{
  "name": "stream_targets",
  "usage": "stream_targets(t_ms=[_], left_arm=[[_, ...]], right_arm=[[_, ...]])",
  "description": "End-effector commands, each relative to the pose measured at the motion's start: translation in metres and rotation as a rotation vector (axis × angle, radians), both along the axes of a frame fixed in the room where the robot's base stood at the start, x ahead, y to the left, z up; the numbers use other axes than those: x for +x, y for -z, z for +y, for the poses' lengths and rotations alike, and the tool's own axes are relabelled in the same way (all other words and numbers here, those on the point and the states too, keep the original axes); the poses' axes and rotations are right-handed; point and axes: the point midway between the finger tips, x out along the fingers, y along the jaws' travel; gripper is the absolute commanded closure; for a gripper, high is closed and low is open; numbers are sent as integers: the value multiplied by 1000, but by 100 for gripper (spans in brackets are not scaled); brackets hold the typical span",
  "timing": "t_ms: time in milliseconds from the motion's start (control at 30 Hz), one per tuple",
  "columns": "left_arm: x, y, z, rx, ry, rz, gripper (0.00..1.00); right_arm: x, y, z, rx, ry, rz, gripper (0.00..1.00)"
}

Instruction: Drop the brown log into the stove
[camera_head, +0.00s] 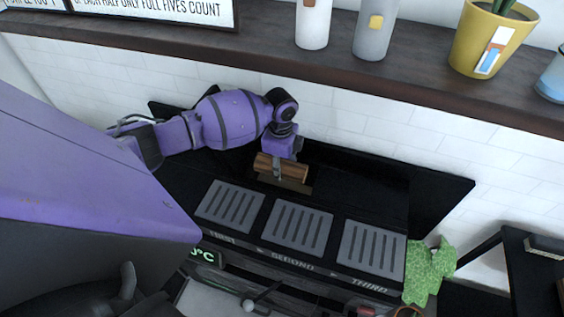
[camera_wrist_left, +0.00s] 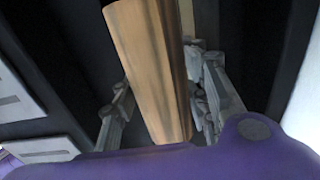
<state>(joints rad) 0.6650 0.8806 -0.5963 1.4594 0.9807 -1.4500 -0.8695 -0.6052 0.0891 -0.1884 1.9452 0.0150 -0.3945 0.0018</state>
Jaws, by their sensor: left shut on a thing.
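The brown log (camera_head: 292,168) is a short wooden piece held over the back of the black stove (camera_head: 375,190). My left gripper (camera_head: 277,170) reaches in from the left and is shut on the log. In the left wrist view the log (camera_wrist_left: 150,70) lies lengthwise between the two fingers of my left gripper (camera_wrist_left: 160,105). A brownish strip or slot (camera_head: 285,187) shows just below the log on the stove top; whether the log touches it cannot be told. My right gripper is not in view.
Three grey grates (camera_head: 301,228) labelled FIRST, SECOND and THIRD line the stove's front. A green cloth (camera_head: 428,272) hangs at its right corner. A dark shelf (camera_head: 400,85) with bottles (camera_head: 376,30) and a yellow pot (camera_head: 485,40) runs above and behind.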

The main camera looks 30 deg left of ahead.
Motion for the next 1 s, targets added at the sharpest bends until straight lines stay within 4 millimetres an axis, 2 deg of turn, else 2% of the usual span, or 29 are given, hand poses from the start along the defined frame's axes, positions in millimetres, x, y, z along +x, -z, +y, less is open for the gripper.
stream_targets(t_ms=[367, 400, 533, 867, 1000], left_arm=[[1, 1, 0, -1, 0, -4, 94], [1, 1, 0, -1, 0, -4, 53], [1, 1, 0, -1, 0, -3, 36], [0, 1, 0, -1, 0, -1, 36], [2, -11, 0, -1, 0, -6, 36]], right_arm=[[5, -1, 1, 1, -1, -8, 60], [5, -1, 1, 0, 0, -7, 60], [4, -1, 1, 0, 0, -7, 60], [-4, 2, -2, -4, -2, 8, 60], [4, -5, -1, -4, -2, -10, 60]])
